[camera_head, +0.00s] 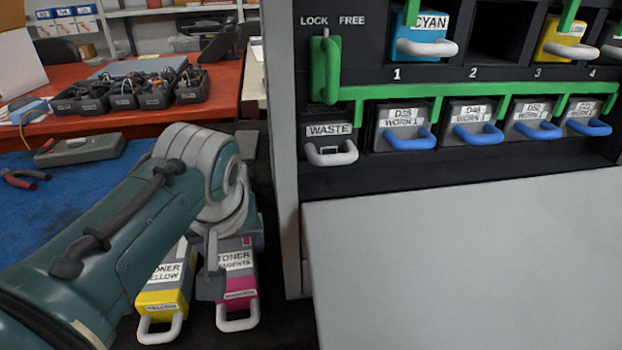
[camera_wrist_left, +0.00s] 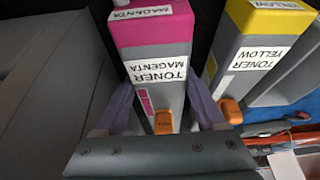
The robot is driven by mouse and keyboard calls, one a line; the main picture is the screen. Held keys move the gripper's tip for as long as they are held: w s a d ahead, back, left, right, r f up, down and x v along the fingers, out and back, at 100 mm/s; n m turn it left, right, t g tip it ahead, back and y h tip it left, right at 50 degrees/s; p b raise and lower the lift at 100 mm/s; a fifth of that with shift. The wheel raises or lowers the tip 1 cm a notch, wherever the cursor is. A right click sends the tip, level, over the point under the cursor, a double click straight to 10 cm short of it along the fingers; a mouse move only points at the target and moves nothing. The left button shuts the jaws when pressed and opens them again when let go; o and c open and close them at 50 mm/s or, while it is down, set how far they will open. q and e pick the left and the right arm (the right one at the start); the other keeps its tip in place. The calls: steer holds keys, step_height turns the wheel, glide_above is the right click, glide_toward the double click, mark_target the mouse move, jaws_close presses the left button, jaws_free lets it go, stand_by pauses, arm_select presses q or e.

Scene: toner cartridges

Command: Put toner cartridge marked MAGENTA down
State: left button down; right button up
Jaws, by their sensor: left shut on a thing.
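The toner cartridge marked MAGENTA (camera_head: 238,285) is grey with a magenta end, white labels and a pale handle. It is in the lower middle of the head view, beside the yellow cartridge. It also shows in the left wrist view (camera_wrist_left: 153,32). My left gripper (camera_head: 211,282) points down over it. In the left wrist view the two purple fingers of my left gripper (camera_wrist_left: 160,92) are shut on its sides. I cannot tell whether its underside touches the surface below. My right gripper is not in view.
The yellow cartridge (camera_head: 160,297) lies close on the left. The grey cabinet (camera_head: 286,150) stands right of my arm, with a cyan cartridge (camera_head: 418,45), an open slot 2 (camera_head: 497,45) and a green lever (camera_head: 325,65). Black bins (camera_head: 122,95) stand on the red table (camera_head: 215,105).

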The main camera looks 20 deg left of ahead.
arm_select(q)
steer(key=shift+w, duration=0.1)
stand_by(0.3)
steer(key=shift+f+b, duration=0.3)
steer(key=shift+f, duration=0.05)
steer(key=shift+f, duration=0.15)
steer(key=shift+c, duration=0.3)
jaws_free()
steer(key=shift+o, duration=0.3)
steer(key=shift+f, duration=0.1)
steer(key=p+v, duration=0.4)
steer(key=v, duration=0.5)
steer(key=shift+p, duration=0.35)
steer(key=shift+r, duration=0.5)
